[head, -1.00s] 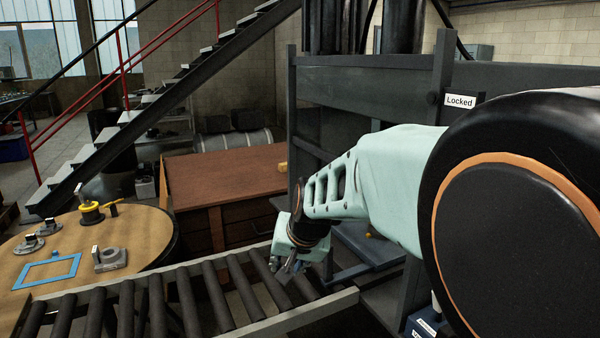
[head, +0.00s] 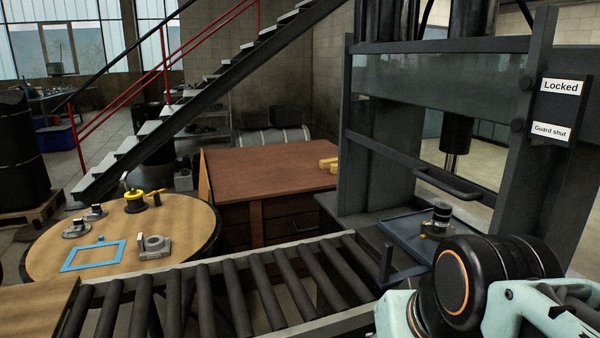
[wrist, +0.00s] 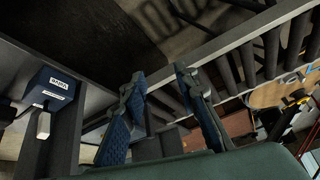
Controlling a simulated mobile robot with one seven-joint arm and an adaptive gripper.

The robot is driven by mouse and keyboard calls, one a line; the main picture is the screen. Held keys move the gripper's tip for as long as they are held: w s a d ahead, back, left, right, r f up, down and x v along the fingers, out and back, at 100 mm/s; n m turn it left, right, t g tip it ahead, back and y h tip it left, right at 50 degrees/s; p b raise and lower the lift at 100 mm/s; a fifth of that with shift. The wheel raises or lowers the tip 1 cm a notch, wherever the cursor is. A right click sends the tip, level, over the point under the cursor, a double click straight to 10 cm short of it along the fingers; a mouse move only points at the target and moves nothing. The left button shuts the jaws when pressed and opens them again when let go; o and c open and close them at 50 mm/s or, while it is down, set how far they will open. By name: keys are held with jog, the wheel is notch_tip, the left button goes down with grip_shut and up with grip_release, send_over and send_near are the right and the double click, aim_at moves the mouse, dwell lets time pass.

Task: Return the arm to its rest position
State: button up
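My gripper (wrist: 160,80) shows in the wrist view with its two blue-padded fingers apart and nothing between them. Its tips do not show in the head view. My arm is folded at the lower right of the head view, in mint green and black, in front of the press (head: 430,150) and over the near end of the roller conveyor (head: 200,300). In the wrist view the conveyor's rail and rollers (wrist: 215,85) lie beyond the fingers, apart from them as far as I can tell.
The press carries signs "Locked" (head: 561,87) and "Guard shut" (head: 551,131); a dark cylindrical part (head: 441,214) stands on its blue tray (head: 399,232). A round table (head: 190,225) holds a blue frame (head: 94,255). A blue box (wrist: 52,88) is near my gripper.

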notch_tip(320, 180, up, 16)
jog(key=s+p, duration=0.1)
jog(key=p, duration=1.6)
jog(key=shift+d+r+h, duration=0.2)
jog(key=shift+r+h, duration=0.05)
jog(key=shift+h, duration=0.05)
jog(key=shift+d, duration=0.15)
